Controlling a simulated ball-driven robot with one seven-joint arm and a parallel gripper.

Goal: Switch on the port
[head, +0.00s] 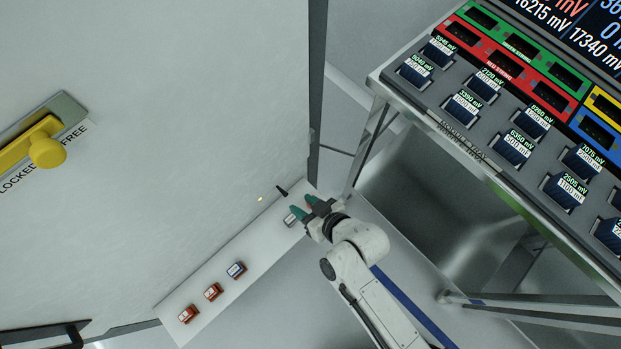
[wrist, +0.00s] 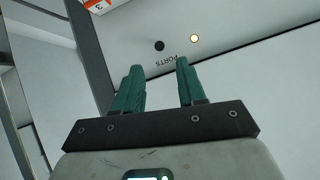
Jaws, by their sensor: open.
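My gripper (head: 301,205) is open, with two green fingers and nothing visible between them. It is close to the upper right end of a white panel strip (head: 215,293). A small black switch or peg (head: 282,191) sticks out there, just beyond the fingertips and apart from them in the picture. A small glowing lamp (head: 260,199) is to its left. In the wrist view my gripper (wrist: 159,68) points toward the black switch, seen as a dark round spot (wrist: 159,45). The lit lamp (wrist: 194,38) and an upside-down PORTS label (wrist: 187,60) are beside it.
Red and blue labelled blocks (head: 213,291) sit along the strip. A grey block (head: 290,220) is close by my fingers. A yellow latch (head: 46,148) marked LOCKED and FREE is on the large white panel. A rack of modules (head: 515,140) stands at right.

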